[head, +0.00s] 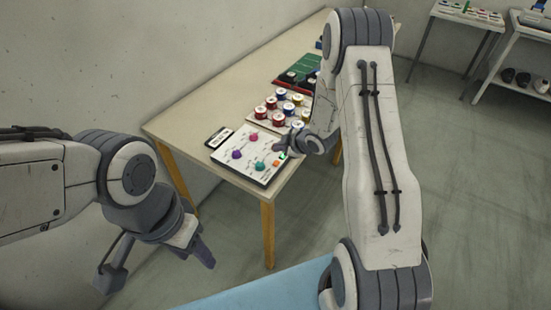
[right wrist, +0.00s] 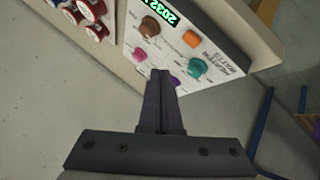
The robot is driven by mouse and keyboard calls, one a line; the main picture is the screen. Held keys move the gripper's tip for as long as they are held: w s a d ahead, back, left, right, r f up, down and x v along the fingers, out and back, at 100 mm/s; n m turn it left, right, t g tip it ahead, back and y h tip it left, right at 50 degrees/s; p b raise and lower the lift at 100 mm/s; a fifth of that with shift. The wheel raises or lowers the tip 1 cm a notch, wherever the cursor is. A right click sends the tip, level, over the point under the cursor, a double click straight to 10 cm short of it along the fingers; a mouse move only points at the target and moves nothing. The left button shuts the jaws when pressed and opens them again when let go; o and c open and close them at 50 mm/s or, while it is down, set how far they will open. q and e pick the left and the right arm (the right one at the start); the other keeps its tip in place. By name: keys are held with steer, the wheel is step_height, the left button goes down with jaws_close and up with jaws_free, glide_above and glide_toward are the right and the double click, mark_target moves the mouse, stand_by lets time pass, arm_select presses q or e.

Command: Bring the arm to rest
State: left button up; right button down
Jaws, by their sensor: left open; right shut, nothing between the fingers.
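My right arm comes up at the right of the head view, bends at the top and reaches down to the near table. Its gripper (head: 283,152) is over the right edge of a white panel with coloured knobs (head: 236,163). In the right wrist view the fingers (right wrist: 160,76) are shut with nothing between them, and they overlap the panel (right wrist: 160,58) in the picture. I cannot tell whether they touch it. A purple knob is partly hidden behind them. My left gripper (head: 207,257) is open and empty, off the table's left front side, pointing down.
The table (head: 165,125) also carries a small dark-framed card (head: 219,137), several red, blue and yellow round pieces (head: 271,103) and a green board (head: 296,72). A light blue surface (head: 265,287) is in front. Side tables (head: 455,15) stand at the back right. The floor between is clear.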

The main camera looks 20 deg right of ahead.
steer(key=shift+r, duration=0.35)
steer(key=s+a+r+m+g+h, duration=0.2)
steer(key=s+a+r+m+g, duration=0.1)
steer(key=s+a+r, duration=1)
steer(key=s+a+r+m+g, duration=0.1)
steer(key=s+a+r+g, duration=0.1)
steer(key=s, duration=0.5)
steer(key=s+a+r+m+g, duration=0.1)
steer(key=s+r, duration=0.1)
steer(key=s, duration=0.6)
steer(key=s+a+r+g, duration=0.2)
steer(key=s, duration=0.5)
steer(key=shift+s+a+m+g, duration=0.3)
steer(key=shift+s+m, duration=0.1)
